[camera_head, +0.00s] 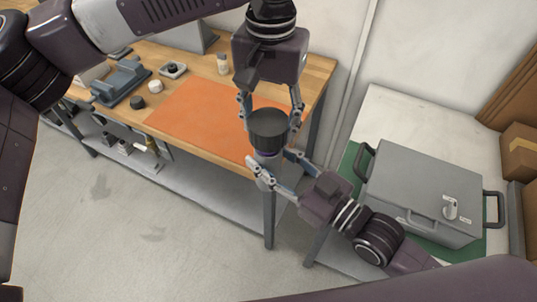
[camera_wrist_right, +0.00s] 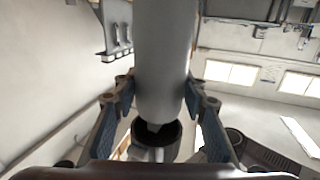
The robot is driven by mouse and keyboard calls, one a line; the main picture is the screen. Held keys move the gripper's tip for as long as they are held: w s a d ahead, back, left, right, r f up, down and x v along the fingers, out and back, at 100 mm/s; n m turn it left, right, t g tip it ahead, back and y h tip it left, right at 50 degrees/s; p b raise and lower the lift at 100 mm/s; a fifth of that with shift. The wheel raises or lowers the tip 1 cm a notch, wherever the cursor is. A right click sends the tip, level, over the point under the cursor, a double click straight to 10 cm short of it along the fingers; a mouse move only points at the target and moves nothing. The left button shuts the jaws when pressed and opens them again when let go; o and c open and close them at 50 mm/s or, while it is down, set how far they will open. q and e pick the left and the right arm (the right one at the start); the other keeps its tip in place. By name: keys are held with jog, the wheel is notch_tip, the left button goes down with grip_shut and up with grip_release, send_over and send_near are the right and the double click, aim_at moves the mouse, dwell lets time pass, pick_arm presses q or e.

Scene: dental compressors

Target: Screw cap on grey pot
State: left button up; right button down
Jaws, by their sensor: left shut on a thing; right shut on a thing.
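The black cap (camera_head: 268,124) is in my left gripper (camera_head: 270,116), which points down with a finger on each side of it. The grey pot (camera_head: 268,160) is directly below the cap, with a dark bluish band near its top. My right gripper (camera_head: 270,161) reaches in from the lower right and is shut on the pot, which looks roughly upright. In the right wrist view the pot's grey wall (camera_wrist_right: 162,55) stands between the two fingers. The cap hides the pot's rim, so I cannot tell how far the cap is seated.
The wooden workbench (camera_head: 318,72) with an orange mat (camera_head: 195,110) lies behind and left. A blue-grey fixture (camera_head: 122,84), a white-capped bottle (camera_head: 222,64) and small pots stand on it. A grey case (camera_head: 420,185) on a green mat fills the right table. Both objects are held clear of the bench front.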

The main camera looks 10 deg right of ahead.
aim_at(268, 166)
pick_arm(q)
jog(key=shift+f, duration=0.5)
jog(key=shift+s, duration=0.1)
dwell(0.4)
jog(key=shift+f, duration=0.85)
jog(key=shift+f, duration=0.6)
